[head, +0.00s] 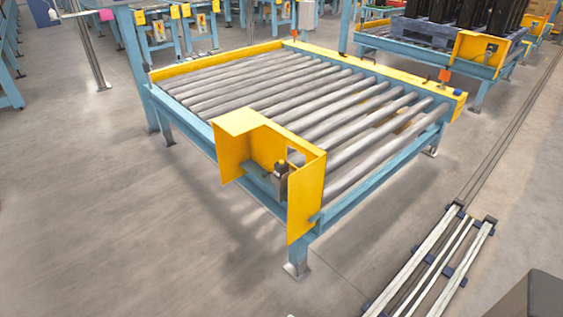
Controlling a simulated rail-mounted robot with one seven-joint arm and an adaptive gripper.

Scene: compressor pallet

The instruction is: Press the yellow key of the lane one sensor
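A small grey sensor box (280,180) with a dark top sits inside a bent yellow guard (243,142) at the near corner of the closest roller conveyor. A second small dark device (491,50) shows in a yellow guard on the conveyor at the back right. I cannot tell which of them is the lane one sensor. My gripper is not in view.
The near roller conveyor (300,85) is empty, with blue legs and yellow side rails. A loaded dark pallet (430,33) stands on the back right conveyor. Floor rails (435,262) run along the right. The floor (100,220) at the left is clear.

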